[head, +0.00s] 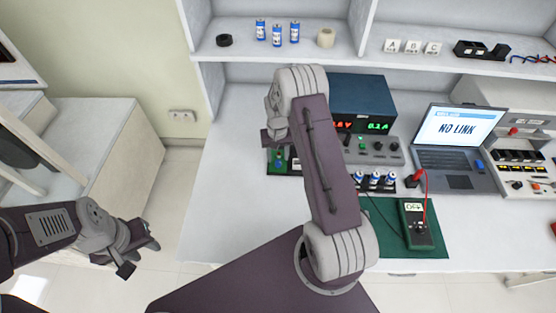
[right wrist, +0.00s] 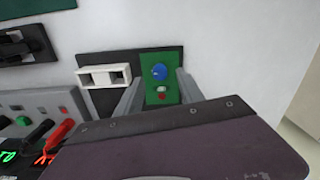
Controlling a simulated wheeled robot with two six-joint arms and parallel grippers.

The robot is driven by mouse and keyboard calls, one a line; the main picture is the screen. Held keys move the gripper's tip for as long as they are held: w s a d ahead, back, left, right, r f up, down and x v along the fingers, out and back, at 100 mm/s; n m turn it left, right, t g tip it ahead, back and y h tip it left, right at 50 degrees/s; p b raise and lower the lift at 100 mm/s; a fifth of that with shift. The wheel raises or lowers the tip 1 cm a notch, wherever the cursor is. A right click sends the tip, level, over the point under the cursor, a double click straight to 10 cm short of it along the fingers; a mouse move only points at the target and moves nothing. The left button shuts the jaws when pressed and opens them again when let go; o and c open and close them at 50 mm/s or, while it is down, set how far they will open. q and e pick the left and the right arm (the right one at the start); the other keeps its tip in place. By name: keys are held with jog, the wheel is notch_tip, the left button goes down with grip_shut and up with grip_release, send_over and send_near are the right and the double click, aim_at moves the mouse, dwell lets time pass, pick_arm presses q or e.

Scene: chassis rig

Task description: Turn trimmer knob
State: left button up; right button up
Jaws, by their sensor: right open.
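The trimmer knob (right wrist: 159,72) is a small round blue knob on a green board (right wrist: 148,93), with a small red part below it. My right gripper (right wrist: 158,82) is open, its two fingers on either side of the knob in the right wrist view. I cannot tell whether they touch it. In the head view the green board (head: 277,169) is mostly hidden by my right arm. My left gripper (head: 139,257) hangs off to the left, away from the bench, with its fingers apart and empty.
A white rectangular socket piece (right wrist: 103,76) stands just left of the green board. A power supply (head: 372,101), a laptop (head: 459,128), a green multimeter (head: 416,225) and several blue cells are on the bench. The bench (head: 233,205) is clear at the left.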

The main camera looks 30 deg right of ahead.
aim_at(278, 162)
jog(key=shift+f, duration=1.75)
grip_shut()
jog(key=shift+n, duration=1.2)
grip_release()
